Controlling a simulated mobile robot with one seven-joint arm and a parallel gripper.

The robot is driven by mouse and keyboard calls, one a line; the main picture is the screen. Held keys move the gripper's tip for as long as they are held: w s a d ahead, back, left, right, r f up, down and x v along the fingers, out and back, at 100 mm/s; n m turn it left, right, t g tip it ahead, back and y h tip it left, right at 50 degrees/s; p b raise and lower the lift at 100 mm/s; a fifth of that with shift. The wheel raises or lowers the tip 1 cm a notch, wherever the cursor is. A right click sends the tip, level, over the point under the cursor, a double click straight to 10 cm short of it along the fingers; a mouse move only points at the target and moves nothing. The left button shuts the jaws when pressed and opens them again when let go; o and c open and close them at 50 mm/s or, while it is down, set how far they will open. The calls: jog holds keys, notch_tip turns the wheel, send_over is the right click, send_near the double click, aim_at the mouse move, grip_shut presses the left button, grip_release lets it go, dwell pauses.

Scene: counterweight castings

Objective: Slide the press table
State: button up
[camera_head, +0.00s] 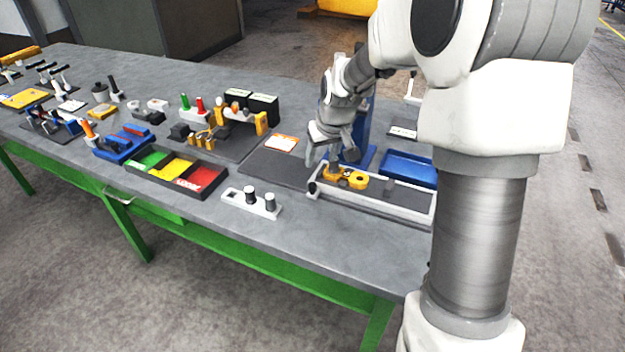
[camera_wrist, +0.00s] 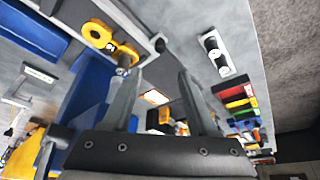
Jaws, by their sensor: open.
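The press table, a low pale-framed slide (camera_head: 400,208), lies along the front right of the workbench. A yellow casting (camera_head: 352,180) with round openings rests on its left part; it also shows in the wrist view (camera_wrist: 98,34). A small dark knob (camera_head: 312,187) stands at the slide's left end; it seems to be the dark knob in the wrist view (camera_wrist: 160,45). My gripper (camera_head: 332,165) is open over the left part of the slide, close to the casting. In the wrist view its fingers (camera_wrist: 159,80) hold nothing. Contact with the knob cannot be told.
A blue press column (camera_head: 362,140) stands behind my gripper, with a blue tray (camera_head: 410,168) to its right. A pale holder with dark pegs (camera_head: 237,198) and a colored sorting tray (camera_head: 136,180) lie left.

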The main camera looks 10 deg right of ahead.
aim_at(313, 184)
jog(key=x, duration=1.4)
jog(key=shift+w+p, duration=0.1)
jog(key=shift+p, duration=0.2)
grip_shut()
dwell(0.8)
